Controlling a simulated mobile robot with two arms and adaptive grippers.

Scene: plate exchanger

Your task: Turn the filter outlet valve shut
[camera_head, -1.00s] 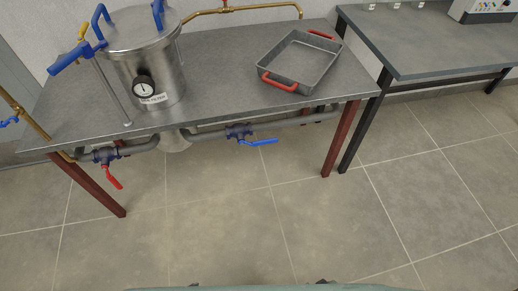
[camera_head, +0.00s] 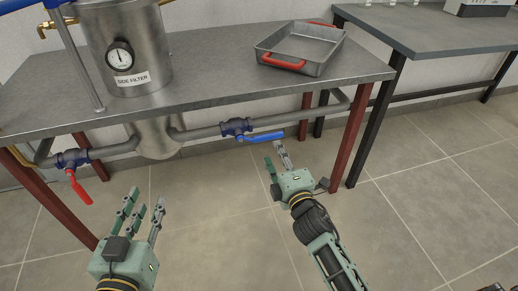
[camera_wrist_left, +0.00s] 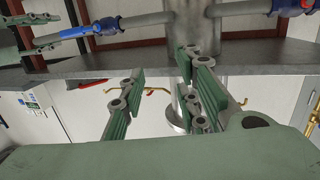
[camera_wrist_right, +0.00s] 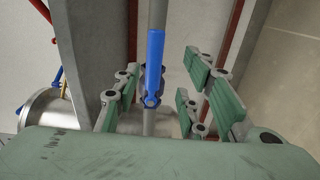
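Two valves sit on the grey pipe under the table. One has a blue lever (camera_head: 262,137) lying along the pipe on a dark blue body (camera_head: 236,127). The other, further left, has a red lever (camera_head: 80,189) hanging down across the pipe from its body (camera_head: 72,158). I see no outlet label. My right gripper (camera_head: 278,156) is open and empty, just below the blue lever. In the right wrist view the blue lever (camera_wrist_right: 155,62) appears between its spread fingers, apart from them. My left gripper (camera_head: 141,208) is open and empty, in front of the table, right of the red lever.
The steel side filter (camera_head: 125,45) with a gauge stands through the table (camera_head: 210,85), its lower end between the valves. A metal tray (camera_head: 300,45) with red handles rests on top. A dark red table leg (camera_head: 355,135) stands right of my right gripper. The floor in front is clear.

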